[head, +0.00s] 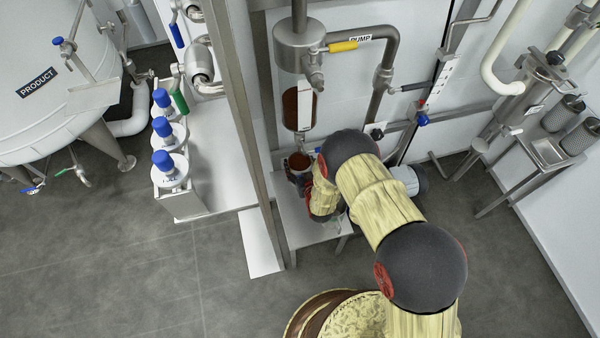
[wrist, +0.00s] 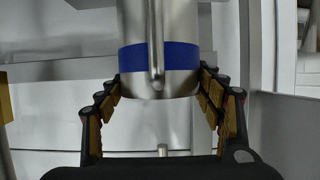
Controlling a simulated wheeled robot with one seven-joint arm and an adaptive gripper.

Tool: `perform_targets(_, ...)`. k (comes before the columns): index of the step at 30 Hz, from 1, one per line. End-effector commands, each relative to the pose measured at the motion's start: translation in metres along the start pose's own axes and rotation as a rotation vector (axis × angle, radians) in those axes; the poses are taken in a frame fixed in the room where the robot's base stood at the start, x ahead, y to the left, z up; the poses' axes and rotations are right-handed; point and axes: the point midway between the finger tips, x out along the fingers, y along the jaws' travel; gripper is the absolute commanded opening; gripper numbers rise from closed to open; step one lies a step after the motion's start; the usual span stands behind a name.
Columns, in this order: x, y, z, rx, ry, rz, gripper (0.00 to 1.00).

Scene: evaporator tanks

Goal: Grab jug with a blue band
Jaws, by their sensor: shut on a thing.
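The jug with a blue band (wrist: 184,58) is a shiny metal cylinder in the upper middle of the wrist view, with a narrow upright handle facing the camera. My gripper (wrist: 160,82) has one finger on each side of the jug, near its lower part, and is shut on it. In the head view the jug (head: 299,162) appears as a small round vessel with brown contents at its top, below the pump's sight glass. My arm hides part of it there, and the gripper is mostly covered. The jug looks upright.
A sight glass with brown liquid (head: 299,108) hangs directly above the jug. A metal shelf (head: 312,232) lies below. A steel post (head: 250,110) stands close on the left. Several blue-capped bottles (head: 170,168) stand further left. A side table (head: 540,150) is at right.

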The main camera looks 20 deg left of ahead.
Motion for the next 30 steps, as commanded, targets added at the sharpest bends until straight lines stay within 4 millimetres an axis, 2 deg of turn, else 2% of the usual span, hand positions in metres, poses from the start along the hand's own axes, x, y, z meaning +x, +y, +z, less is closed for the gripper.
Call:
perform_targets(13, -0.001, 0.0, -0.009, 0.0, 0.007, 0.0, 0.06)
perform_targets(24, -0.014, 0.0, -0.041, 0.0, 0.008, 0.0, 0.06)
perform_targets(30, -0.037, -0.011, -0.027, -0.001, 0.004, -0.002, 0.06)
